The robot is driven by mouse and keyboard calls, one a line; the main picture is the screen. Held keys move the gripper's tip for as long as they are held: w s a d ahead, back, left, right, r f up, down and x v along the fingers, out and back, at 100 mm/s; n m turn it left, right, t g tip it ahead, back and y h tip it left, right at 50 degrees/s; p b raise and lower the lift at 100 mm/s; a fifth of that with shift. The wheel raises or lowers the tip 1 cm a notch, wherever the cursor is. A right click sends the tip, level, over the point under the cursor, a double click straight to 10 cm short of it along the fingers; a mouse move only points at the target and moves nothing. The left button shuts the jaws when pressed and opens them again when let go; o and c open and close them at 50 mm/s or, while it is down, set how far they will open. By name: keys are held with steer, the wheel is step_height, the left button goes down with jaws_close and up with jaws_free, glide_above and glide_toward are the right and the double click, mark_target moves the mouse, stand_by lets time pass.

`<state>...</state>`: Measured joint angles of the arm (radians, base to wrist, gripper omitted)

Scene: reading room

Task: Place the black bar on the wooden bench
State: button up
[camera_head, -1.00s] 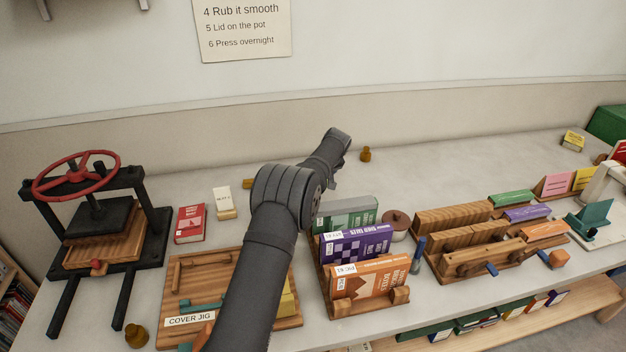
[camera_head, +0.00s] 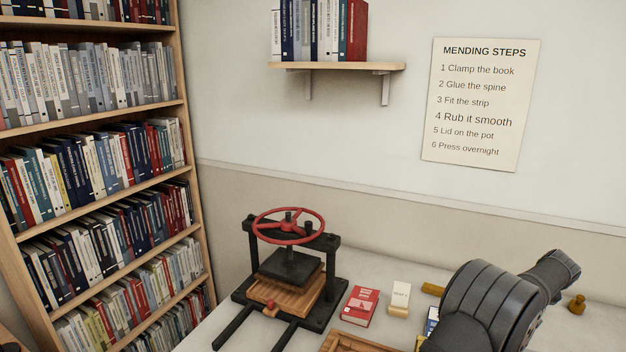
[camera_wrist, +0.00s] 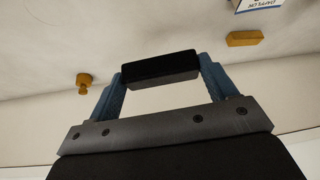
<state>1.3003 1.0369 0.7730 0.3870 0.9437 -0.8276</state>
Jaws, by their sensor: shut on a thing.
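The black bar (camera_wrist: 160,72) is held crosswise between the two blue fingers of my gripper (camera_wrist: 160,66) in the wrist view. My gripper is shut on it, with a finger at each end. The bar appears clear of the pale surface behind it. In the head view my dark arm shows at the lower right, and my gripper and the bar are hidden or out of frame. The bench (camera_head: 373,275) has a pale top in the head view; only its back left part shows.
A black press with a red wheel (camera_head: 289,226) stands on the bench. To its right are a red book (camera_head: 360,305), a small cream block (camera_head: 400,297) and a brass-coloured knob (camera_head: 577,304). A full bookcase (camera_head: 100,150) is at left. A wall shelf (camera_head: 335,66) hangs above.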

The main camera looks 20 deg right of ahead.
steer(key=w+a+r+m+g+h, duration=0.1)
steer(key=w+a+r, duration=0.3)
steer(key=w+a, duration=0.7)
steer(key=w+a+r+m, duration=0.2)
steer(key=w+a+r, duration=0.1)
steer(key=w+a, duration=0.8)
steer(key=n+t+y, duration=0.1)
steer(key=n+y, duration=0.1)
steer(key=n, duration=0.3)
glide_above(248, 347)
steer(key=s+d, duration=0.1)
steer(key=d, duration=0.3)
steer(key=f, duration=1.4)
steer(key=shift+a+f, duration=0.25)
steer(key=shift+f, duration=0.15)
steer(key=shift+f+t, duration=0.25)
steer(key=shift+t, duration=0.05)
steer(key=shift+w+a+f+n+y, duration=0.1)
steer(key=shift+a+f+n+y, duration=0.2)
steer(key=shift+n, duration=0.3)
steer(key=shift+w+a+f+n+y, duration=0.1)
steer(key=shift+a+f+n+y, duration=0.1)
steer(key=shift+a+n, duration=0.3)
steer(key=shift+w+a+r+n+t+y, duration=0.15)
steer(key=shift+a+n+y, duration=0.3)
steer(key=shift+n, duration=0.35)
steer(key=shift+w+a+f+n+t+y, duration=0.15)
steer(key=shift+a+n+y, duration=0.25)
steer(key=shift+n, duration=0.4)
steer(key=shift+a+r, duration=0.1)
